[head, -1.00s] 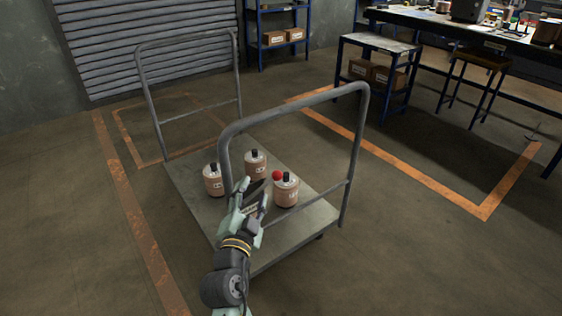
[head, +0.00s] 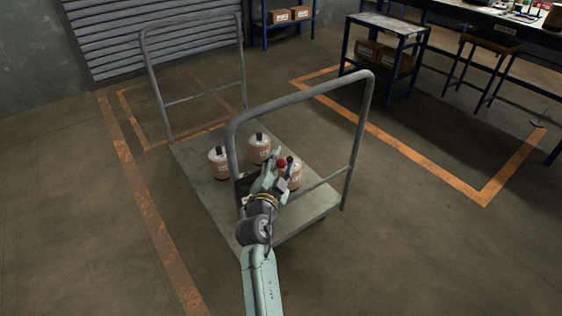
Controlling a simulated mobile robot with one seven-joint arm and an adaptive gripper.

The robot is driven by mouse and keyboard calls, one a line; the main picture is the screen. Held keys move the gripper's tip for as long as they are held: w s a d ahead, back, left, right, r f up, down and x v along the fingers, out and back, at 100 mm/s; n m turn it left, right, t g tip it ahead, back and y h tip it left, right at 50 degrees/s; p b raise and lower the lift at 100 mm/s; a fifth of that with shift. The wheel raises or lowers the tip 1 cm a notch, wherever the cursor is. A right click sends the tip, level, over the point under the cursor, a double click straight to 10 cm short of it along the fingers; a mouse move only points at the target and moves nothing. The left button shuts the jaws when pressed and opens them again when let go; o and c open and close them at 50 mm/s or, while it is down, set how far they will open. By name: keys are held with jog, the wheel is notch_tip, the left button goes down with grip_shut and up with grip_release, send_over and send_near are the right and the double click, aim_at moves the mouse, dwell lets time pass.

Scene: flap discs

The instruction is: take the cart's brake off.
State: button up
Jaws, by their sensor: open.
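The cart (head: 215,192) is a grey flat platform with a tubular hoop handle at each end. A dark plate (head: 242,186) is partly hidden behind my gripper.
Three brown containers with black caps stand on the platform: left (head: 219,165), middle (head: 259,148), and right (head: 294,177), the last partly hidden by my gripper. Orange floor lines (head: 130,175) run beside the cart. A small shelf table (head: 388,27) stands back right. The floor around is open.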

jog(key=shift+c, duration=0.6)
grip_shut()
dwell(0.3)
